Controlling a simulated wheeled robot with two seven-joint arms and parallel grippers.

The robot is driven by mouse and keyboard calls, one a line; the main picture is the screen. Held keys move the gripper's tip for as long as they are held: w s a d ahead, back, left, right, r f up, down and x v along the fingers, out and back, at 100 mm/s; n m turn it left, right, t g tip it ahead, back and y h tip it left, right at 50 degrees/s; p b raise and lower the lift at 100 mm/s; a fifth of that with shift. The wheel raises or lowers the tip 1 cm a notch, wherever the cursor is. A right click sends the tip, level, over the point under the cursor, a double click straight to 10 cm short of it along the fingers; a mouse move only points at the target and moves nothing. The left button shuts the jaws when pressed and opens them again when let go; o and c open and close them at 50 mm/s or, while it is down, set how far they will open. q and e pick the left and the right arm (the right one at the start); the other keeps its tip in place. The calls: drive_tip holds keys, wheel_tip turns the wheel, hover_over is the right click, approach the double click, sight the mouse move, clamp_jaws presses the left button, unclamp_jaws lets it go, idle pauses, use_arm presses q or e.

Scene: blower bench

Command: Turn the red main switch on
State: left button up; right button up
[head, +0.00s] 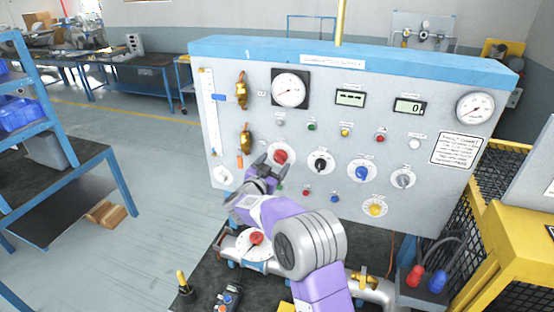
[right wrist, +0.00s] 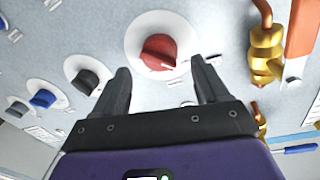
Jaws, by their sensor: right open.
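The red main switch (head: 281,157) is a round red knob on a white disc on the grey control panel (head: 330,110). It also shows in the right wrist view (right wrist: 158,50), just beyond and between the fingertips. My right gripper (head: 265,168) is open and empty in front of the panel, just below and left of the knob in the head view. In the right wrist view the gripper (right wrist: 160,82) has its two dark fingers apart, and no finger visibly touches the knob. My left gripper is not in view.
A black knob (head: 320,162), a blue knob (head: 362,173) and a grey knob (head: 403,179) sit to the right on the panel. Brass valves (head: 246,138) are at the left. Another red knob (head: 256,238) is on piping below. A yellow frame (head: 500,220) stands at right.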

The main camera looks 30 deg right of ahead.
sight(280, 158)
drive_tip(key=shift+x, duration=1.4)
drive_tip(key=c, duration=1)
drive_tip(key=shift+c, duration=0.2)
